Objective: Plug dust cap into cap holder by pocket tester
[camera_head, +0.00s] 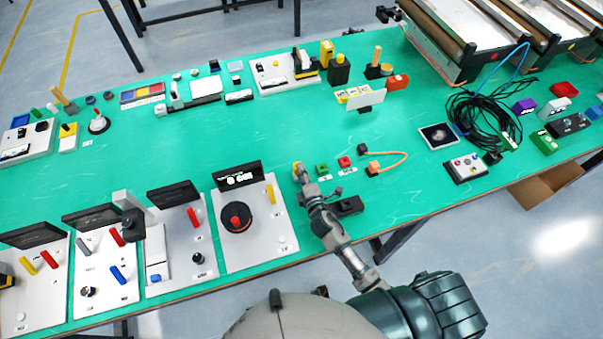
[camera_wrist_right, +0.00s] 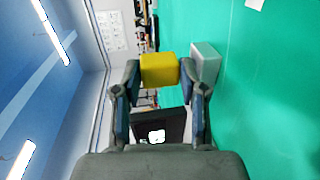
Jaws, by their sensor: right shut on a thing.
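My right gripper (camera_head: 301,174) reaches over the front middle of the green table and is shut on a small yellow block-shaped piece, which looks like the dust cap (camera_head: 297,166). In the right wrist view the yellow cap (camera_wrist_right: 160,70) sits between the two fingertips of the gripper (camera_wrist_right: 160,78). A grey block (camera_wrist_right: 206,62) stands just beside the right-hand finger there. I cannot tell which thing is the cap holder or the pocket tester. My left gripper is not in view.
A green block (camera_head: 322,170), a red block (camera_head: 345,162) and an orange piece with a looped cable (camera_head: 374,169) lie right of the gripper. A black item (camera_head: 347,207) lies near the front edge. A panel with a red knob (camera_head: 236,222) stands left. The table's centre is clear.

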